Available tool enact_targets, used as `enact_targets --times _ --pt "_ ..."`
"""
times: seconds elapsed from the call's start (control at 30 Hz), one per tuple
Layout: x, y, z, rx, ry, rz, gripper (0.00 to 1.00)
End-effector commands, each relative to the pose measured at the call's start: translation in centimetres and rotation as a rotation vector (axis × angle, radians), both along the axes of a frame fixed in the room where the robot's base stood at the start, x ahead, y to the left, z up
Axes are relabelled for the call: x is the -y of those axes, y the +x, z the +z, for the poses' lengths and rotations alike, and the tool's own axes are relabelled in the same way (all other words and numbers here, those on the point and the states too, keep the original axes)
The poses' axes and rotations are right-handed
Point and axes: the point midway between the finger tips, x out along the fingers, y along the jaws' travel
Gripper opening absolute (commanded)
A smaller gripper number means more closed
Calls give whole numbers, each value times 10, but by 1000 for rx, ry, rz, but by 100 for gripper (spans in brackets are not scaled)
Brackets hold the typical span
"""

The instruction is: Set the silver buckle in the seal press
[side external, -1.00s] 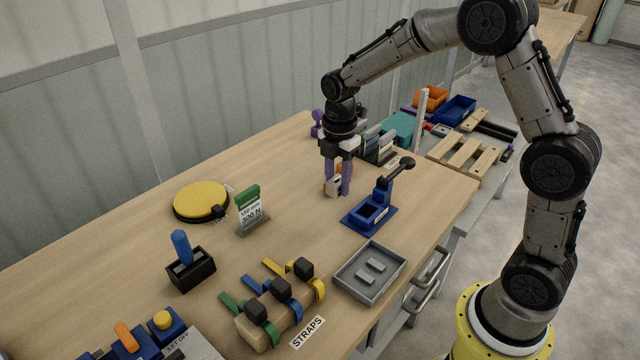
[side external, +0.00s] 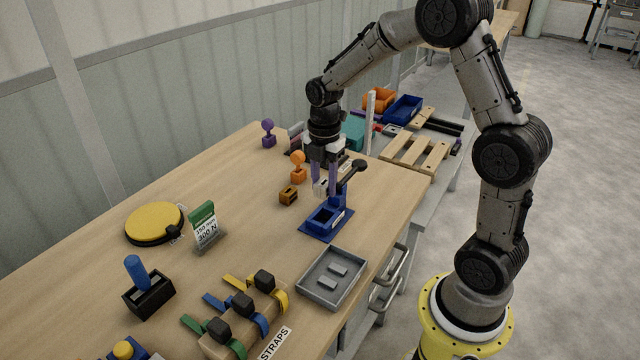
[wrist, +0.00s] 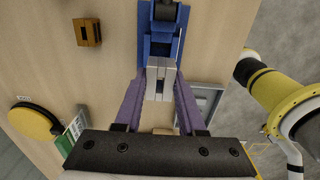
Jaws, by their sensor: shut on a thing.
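The silver buckle (side external: 320,188) is a small pale block with a dark slot. My gripper (side external: 324,180) is shut on it between two purple fingers; the wrist view also shows the buckle (wrist: 160,72) between the fingertips. The blue seal press (side external: 312,227), with a black-knobbed lever, stands on the table just below and beside the buckle. In the wrist view the buckle overlaps the near part of the press (wrist: 163,24). The buckle looks raised above the press bed; the exact gap cannot be told.
A brown-orange buckle (side external: 288,196) and an orange knobbed stand (side external: 298,174) are left of my gripper. A grey tray (side external: 309,291) with two small bars lies in front of the press. The strap rack (side external: 213,346) is nearer.

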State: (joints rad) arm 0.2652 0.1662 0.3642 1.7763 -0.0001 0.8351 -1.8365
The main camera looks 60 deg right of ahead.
Motion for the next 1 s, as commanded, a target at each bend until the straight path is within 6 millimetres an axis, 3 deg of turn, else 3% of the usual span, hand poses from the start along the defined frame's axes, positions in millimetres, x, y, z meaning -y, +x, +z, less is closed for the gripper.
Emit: enact_targets --times 0.27,0.7,1.0 --pt "0 0 -5 -1 0 0 0" --pt "0 0 -41 -1 0 0 0" --pt "-1 0 -56 0 0 -1 0"
